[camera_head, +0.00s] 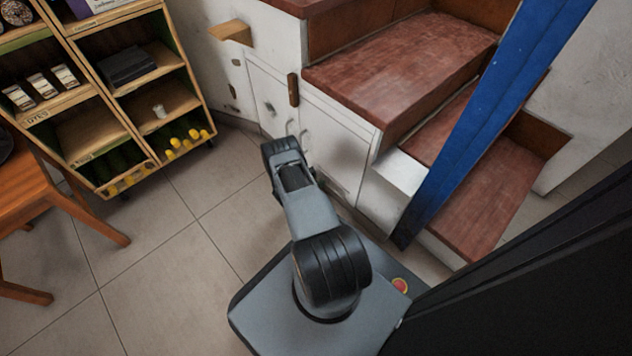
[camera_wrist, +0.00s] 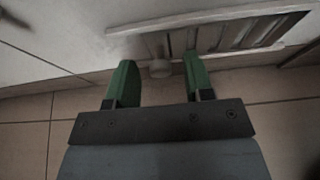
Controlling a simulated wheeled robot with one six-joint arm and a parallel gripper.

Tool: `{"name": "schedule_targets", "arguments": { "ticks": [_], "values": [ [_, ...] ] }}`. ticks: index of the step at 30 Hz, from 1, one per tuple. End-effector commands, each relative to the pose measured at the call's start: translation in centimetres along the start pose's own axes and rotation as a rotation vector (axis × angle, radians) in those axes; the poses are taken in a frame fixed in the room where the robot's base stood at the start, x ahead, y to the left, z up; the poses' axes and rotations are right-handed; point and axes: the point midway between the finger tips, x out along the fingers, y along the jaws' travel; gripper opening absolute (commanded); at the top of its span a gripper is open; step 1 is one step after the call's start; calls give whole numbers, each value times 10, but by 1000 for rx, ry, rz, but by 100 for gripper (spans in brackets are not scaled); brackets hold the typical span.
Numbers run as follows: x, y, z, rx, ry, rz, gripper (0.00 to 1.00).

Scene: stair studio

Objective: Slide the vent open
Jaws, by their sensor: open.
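The vent (camera_wrist: 232,38) is a pale frame with dark slanted slots, low on a white panel at the top right of the wrist view. A small round knob (camera_wrist: 160,68) sits below its left part. My gripper (camera_wrist: 159,76) has two green fingers, open and empty. The knob appears between the fingertips in the picture; I cannot tell how far ahead it is, and no contact shows. In the head view a slatted strip of the vent (camera_head: 334,186) shows low on the white stair side, partly behind my arm. My fingers are hidden there.
White cupboard doors (camera_head: 268,98) with handles stand left of the vent under red-brown stairs (camera_head: 405,62). A blue beam (camera_head: 490,115) slants across the steps. A wooden shelf (camera_head: 112,100) and an orange-brown chair (camera_head: 50,195) are at left. Tiled floor (camera_head: 165,245) is clear between.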

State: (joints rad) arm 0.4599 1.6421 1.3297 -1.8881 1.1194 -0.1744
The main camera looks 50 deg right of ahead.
Motion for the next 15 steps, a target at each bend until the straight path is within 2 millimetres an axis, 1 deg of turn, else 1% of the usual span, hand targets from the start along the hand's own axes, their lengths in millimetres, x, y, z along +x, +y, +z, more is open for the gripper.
{"name": "schedule_targets", "arguments": {
  "ticks": [7,8,15],
  "values": [
    [0,0,0,0,0,0,48],
    [0,0,0,0,0,0,46],
    [0,0,0,0,0,-1,23]
  ]
}}
